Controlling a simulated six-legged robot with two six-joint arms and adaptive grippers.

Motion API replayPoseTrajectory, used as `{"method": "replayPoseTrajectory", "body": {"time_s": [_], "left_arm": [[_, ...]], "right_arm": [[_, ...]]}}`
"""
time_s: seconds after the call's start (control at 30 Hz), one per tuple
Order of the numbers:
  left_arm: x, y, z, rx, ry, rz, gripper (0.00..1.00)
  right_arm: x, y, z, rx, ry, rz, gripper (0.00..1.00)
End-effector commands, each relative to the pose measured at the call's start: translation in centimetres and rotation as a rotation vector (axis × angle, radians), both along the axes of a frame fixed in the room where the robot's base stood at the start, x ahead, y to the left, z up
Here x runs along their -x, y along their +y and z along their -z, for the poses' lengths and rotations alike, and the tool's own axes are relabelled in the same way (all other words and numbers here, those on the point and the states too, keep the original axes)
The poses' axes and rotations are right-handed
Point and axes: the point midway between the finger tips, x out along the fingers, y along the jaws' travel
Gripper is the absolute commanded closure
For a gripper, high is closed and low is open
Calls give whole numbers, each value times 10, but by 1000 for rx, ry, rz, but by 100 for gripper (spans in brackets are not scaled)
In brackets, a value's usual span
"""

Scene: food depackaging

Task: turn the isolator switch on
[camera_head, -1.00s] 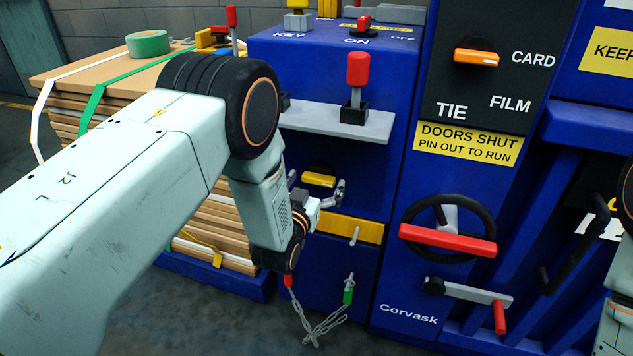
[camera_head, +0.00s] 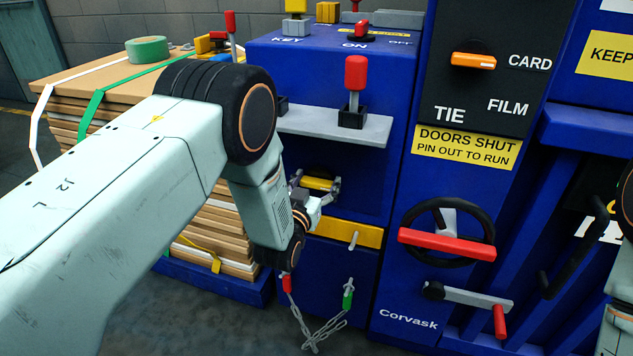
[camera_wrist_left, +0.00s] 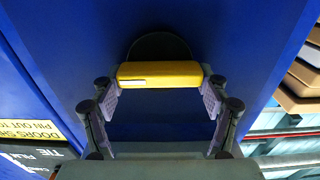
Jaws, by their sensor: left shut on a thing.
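The isolator switch is a yellow bar handle (camera_head: 320,184) on a black round base, on the front of the blue cabinet below the grey shelf. My left gripper (camera_head: 317,187) is at the switch, one finger at each end of the handle, shut on it. In the left wrist view the yellow handle (camera_wrist_left: 160,75) lies crosswise between the two finger pads, with a white mark near its left end. The black base (camera_wrist_left: 159,46) shows behind it. The handle looks level in that view. My right gripper is not in view.
A red-topped lever (camera_head: 355,75) stands on the grey shelf (camera_head: 335,125) above the switch. A yellow strip with a small pin (camera_head: 345,232) and hanging chains (camera_head: 318,330) are below. A red-barred handwheel (camera_head: 447,243) is to the right; stacked boards (camera_head: 215,220) stand left.

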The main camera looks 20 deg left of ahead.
Motion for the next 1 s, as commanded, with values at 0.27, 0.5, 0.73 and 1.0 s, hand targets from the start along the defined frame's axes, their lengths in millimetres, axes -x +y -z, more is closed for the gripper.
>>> {"method": "replayPoseTrajectory", "body": {"time_s": [0.27,0.5,0.73,1.0], "left_arm": [[0,0,1,-8,2,0,56],[0,-1,0,-92,-1,0,56],[0,-2,0,-271,-7,0,56],[0,-4,1,-528,-16,-2,56]], "right_arm": [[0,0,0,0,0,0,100],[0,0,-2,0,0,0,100],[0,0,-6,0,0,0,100],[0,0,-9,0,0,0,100]]}}
